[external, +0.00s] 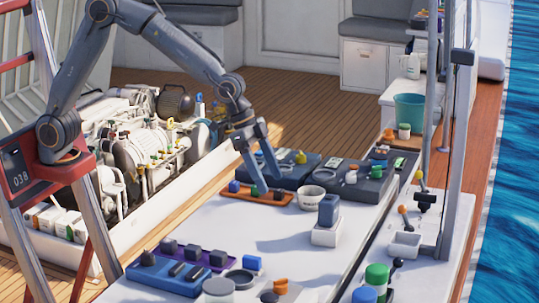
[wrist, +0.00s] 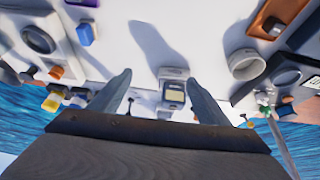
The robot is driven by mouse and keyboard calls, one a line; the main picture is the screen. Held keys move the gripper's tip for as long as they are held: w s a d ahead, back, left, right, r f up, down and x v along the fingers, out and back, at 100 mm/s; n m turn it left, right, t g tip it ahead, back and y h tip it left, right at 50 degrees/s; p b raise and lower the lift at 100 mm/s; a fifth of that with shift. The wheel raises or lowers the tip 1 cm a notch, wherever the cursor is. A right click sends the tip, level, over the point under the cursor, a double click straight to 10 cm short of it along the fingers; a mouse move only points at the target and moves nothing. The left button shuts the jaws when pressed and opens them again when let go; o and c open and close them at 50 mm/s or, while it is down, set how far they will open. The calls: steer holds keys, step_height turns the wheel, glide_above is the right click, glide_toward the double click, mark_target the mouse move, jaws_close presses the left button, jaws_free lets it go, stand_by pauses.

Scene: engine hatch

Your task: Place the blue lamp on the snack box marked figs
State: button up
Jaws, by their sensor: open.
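A slate-blue boxy thing (external: 329,210), which looks like the blue lamp, stands upright on a small white block (external: 325,234) on the white counter. In the wrist view the likely lamp (wrist: 173,92) shows a pale yellow panel and lies in line between my fingers, farther off. My gripper (external: 266,190) is open and empty, above the counter to the left of the lamp; its fingers also show in the wrist view (wrist: 160,85). I can read no figs marking, so I cannot tell which thing is that snack box.
An orange tray (external: 257,196) and a white bowl (external: 311,197) stand behind the lamp. A blue cube (external: 253,262), a grey ring (external: 239,279) and a purple tray (external: 212,258) are nearer the front. The counter's middle is clear. Small cartons (external: 42,216) stand at the far left.

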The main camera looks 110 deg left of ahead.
steer(key=s+d+f+g, duration=0.1)
steer(key=s+d+f, duration=0.2)
steer(key=s, duration=0.7)
steer(key=s+d+f+g, duration=0.1)
steer(key=s+d+f, duration=0.1)
steer(key=s, duration=0.9)
steer(key=s+d+f+g, duration=0.1)
steer(key=s+d+f, duration=0.2)
steer(key=s, duration=0.8)
steer(key=shift+s+d+f+g, duration=0.15)
steer(key=shift+d+f+g, duration=0.15)
steer(key=shift+f+g, duration=0.15)
